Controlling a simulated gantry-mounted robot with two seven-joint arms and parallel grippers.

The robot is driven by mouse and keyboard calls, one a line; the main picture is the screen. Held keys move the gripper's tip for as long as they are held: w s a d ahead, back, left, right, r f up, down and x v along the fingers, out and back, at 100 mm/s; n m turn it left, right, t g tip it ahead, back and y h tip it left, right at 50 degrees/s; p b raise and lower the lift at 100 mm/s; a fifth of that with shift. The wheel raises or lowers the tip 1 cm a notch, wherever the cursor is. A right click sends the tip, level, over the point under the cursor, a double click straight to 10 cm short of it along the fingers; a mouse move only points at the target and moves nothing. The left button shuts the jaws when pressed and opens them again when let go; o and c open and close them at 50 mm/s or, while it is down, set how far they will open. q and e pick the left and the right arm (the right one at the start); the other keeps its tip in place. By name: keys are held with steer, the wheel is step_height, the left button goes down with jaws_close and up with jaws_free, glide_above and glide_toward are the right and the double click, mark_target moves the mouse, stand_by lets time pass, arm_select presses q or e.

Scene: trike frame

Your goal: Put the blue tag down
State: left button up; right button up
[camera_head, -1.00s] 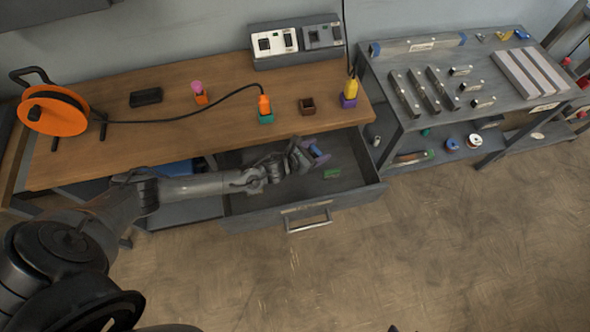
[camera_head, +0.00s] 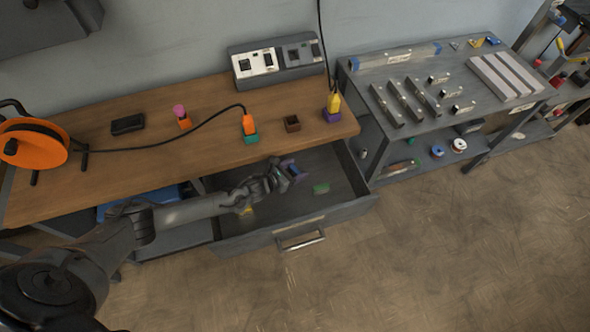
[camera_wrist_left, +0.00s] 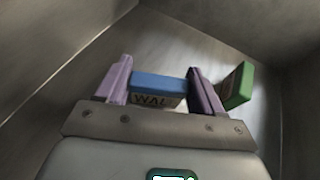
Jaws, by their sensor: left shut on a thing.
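The blue tag (camera_wrist_left: 158,86) with dark lettering is held between the purple fingers of my left gripper (camera_wrist_left: 160,72) in the left wrist view. In the head view my left gripper (camera_head: 291,170) is inside the open drawer (camera_head: 262,236) under the wooden bench. The wrist view does not show clearly whether the tag touches the drawer floor. A green tag (camera_head: 321,188) lies in the drawer to the right of the gripper. It also shows just beyond the right finger in the left wrist view (camera_wrist_left: 238,86). My right gripper is not in view.
A small yellow thing (camera_head: 246,210) lies in the drawer, partly behind my left arm. The wooden bench (camera_head: 90,183) above carries an orange cable reel (camera_head: 38,145) and several small coloured holders. A grey table (camera_head: 440,120) stands to the right. The drawer's right end is bare.

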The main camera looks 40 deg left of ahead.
mark_target(294, 171)
arm_select(q)
steer(key=shift+f, duration=0.2)
steer(key=o, duration=1)
steer(key=shift+s+a+r+p, duration=0.1)
steer(key=shift+s+r+p, duration=0.25)
steer(key=shift+r+p, duration=0.25)
steer(key=p+v, duration=0.2)
steer(key=shift+s, duration=0.25)
steer(key=shift+s+a, duration=0.1)
steer(key=shift+s, duration=0.2)
